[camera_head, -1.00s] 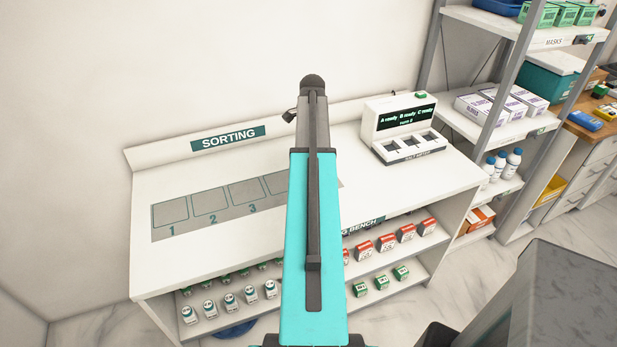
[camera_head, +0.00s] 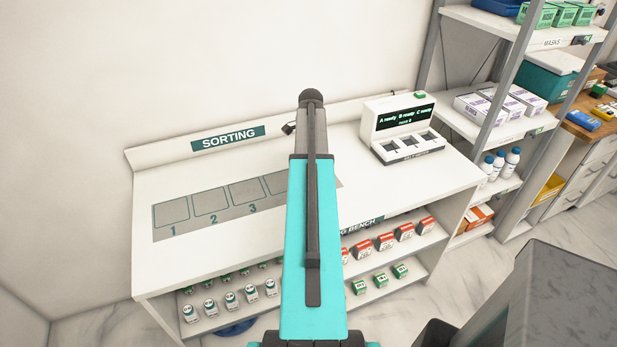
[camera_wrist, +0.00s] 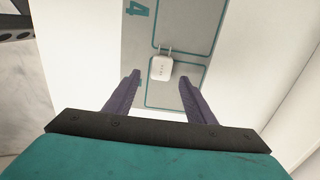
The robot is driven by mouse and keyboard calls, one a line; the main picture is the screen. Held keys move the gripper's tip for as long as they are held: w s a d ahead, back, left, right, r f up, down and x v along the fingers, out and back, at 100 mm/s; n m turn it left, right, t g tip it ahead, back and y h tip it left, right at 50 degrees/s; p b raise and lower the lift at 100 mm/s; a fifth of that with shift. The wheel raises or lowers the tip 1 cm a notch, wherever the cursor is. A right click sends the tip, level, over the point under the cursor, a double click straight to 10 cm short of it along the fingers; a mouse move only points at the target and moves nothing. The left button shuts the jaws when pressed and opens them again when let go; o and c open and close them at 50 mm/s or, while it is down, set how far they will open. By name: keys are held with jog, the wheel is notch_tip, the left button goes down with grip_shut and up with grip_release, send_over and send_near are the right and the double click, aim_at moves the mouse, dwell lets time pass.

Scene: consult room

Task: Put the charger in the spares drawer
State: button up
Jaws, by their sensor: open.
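In the wrist view a small white charger (camera_wrist: 161,68) with two prongs lies on the grey numbered mat (camera_wrist: 196,52), inside an outlined cell beside the cell marked 4. My gripper (camera_wrist: 160,82) is open, its two dark fingers spread to either side just short of the charger, with nothing between them. In the head view my arm hides the gripper and the charger. The grey mat (camera_head: 205,219) shows there with cells 1, 2 and 3. No label for a spares drawer is readable; a grey drawer unit (camera_head: 588,172) stands at the far right edge.
The mat lies on a white sorting bench (camera_head: 160,262) with boxes and bottles on its lower shelf. A white display unit (camera_head: 399,127) stands on the bench's right end. A metal shelf rack (camera_head: 516,68) stands to its right. Bare bench top lies around the mat.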

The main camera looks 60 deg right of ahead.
jog(key=shift+a+f+p, duration=0.1)
jog(key=shift+f+p, duration=0.3)
jog(key=shift+f, duration=1.35)
jog(key=c, duration=1.2)
jog(key=shift+w+r, duration=0.1)
jog(key=shift+r, duration=0.05)
jog(key=shift+r+b, duration=0.6)
jog(key=shift+r, duration=0.95)
jog(key=s+a+b, duration=0.1)
jog(key=s+a, duration=0.1)
jog(key=s, duration=0.1)
jog(key=s+a+b, duration=0.2)
jog(key=s+a, duration=0.1)
jog(key=s, duration=0.1)
jog(key=s+a+r+b, duration=0.1)
jog(key=s+a, duration=0.2)
jog(key=s, duration=0.1)
jog(key=shift+s+a+r, duration=0.1)
jog(key=shift+s, duration=0.05)
jog(key=shift+s+a+r+b, duration=0.2)
jog(key=shift+s+a+b, duration=0.25)
jog(key=shift+s, duration=0.45)
